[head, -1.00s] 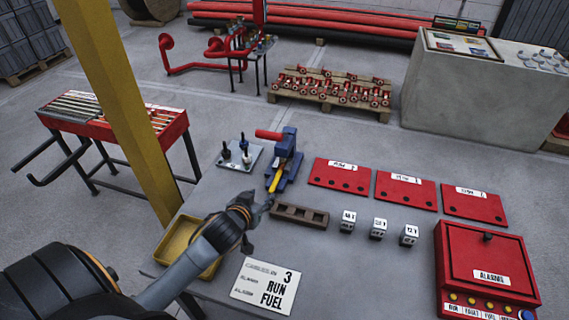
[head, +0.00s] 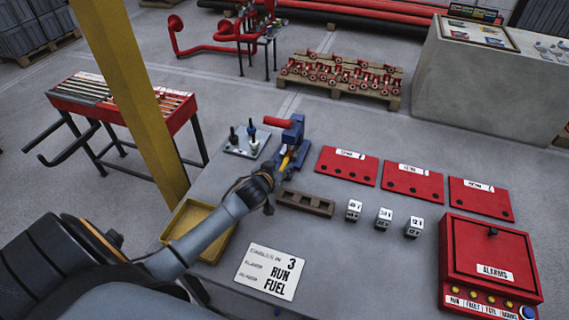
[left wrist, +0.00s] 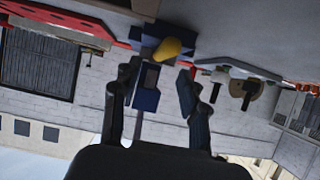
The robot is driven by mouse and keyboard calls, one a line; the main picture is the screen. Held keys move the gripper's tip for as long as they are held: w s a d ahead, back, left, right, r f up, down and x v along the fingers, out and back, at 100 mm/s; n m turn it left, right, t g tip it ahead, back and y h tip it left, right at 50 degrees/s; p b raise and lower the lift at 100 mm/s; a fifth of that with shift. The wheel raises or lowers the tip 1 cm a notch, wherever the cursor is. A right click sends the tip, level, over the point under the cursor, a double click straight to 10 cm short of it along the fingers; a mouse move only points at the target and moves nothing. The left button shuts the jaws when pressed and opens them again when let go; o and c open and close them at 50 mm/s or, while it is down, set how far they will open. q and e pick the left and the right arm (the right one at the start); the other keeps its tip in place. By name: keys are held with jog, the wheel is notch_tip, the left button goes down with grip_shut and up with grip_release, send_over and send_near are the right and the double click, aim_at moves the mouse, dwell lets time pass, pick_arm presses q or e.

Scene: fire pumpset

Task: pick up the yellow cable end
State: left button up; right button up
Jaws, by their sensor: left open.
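The yellow cable end (head: 284,163) is a short yellow piece at the front of a blue clamp-like stand (head: 293,140) with a red handle. It also shows in the left wrist view (left wrist: 172,48), rounded and in front of the blue stand. My left gripper (head: 271,184) is just in front of the yellow end on the near side. In the left wrist view my left gripper (left wrist: 158,72) has its fingers spread, with the yellow end beyond the tips and roughly between them. Nothing is held. My right gripper is not in view.
A brown slotted block (head: 305,203) lies close to the right of the gripper. A plate with small dark-handled tools (head: 246,143) is left of the stand. A yellow tray (head: 196,232), red panels (head: 346,166), several white cubes (head: 384,217) and a red alarm box (head: 490,260) are also on the table.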

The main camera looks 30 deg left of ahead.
aim_at(284, 163)
pick_arm(q)
jog(key=x, duration=0.3)
jog(key=shift+w+f, duration=0.1)
jog(key=shift+w, duration=0.15)
jog(key=shift+w+f, duration=0.15)
jog(key=shift+w, duration=0.15)
grip_shut()
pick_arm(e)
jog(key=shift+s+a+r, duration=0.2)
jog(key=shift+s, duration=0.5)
